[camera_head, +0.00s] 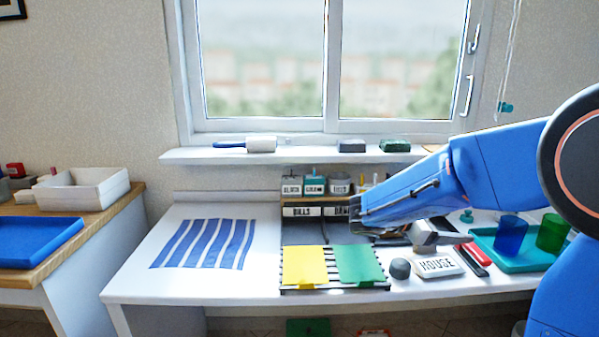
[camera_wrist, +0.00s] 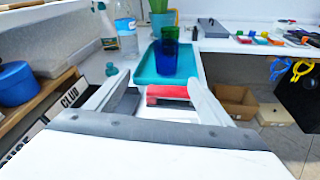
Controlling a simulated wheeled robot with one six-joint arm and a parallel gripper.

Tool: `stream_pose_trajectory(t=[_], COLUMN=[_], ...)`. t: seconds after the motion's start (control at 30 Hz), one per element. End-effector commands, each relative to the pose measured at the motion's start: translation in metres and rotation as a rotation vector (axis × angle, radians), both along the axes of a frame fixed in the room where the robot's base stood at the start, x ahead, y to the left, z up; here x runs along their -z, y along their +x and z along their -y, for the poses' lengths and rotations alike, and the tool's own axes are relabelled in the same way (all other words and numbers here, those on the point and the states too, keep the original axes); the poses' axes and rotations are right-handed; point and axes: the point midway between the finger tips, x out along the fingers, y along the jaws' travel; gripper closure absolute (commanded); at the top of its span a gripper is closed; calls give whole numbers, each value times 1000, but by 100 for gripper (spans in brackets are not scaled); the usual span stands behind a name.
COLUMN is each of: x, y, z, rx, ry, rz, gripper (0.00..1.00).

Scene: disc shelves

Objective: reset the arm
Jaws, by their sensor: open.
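My gripper (camera_wrist: 157,82) is open and empty in the wrist view, its two pale fingers spread apart. They point toward the teal tray (camera_wrist: 150,77), with a red object (camera_wrist: 168,91) visible between them. In the head view my blue arm reaches in from the right over the desk and bends back at its far end. My gripper (camera_head: 452,238) is partly hidden there, low over the desk, left of the teal tray (camera_head: 537,262).
A blue cup (camera_head: 510,235) and a green cup (camera_head: 552,233) stand on the tray. Yellow (camera_head: 303,265) and green (camera_head: 359,264) sheets lie left. A striped cloth (camera_head: 204,243) lies farther left.

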Motion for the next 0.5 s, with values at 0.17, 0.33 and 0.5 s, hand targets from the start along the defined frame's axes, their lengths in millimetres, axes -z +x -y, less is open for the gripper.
stream_pose_trajectory(t=[0.17,0.33,0.5], x=[8,24,42], y=[-47,-102,-152], z=[15,20,13], rx=[91,212,341], ry=[162,370,573], rz=[98,233,378], gripper=[26,26,26])
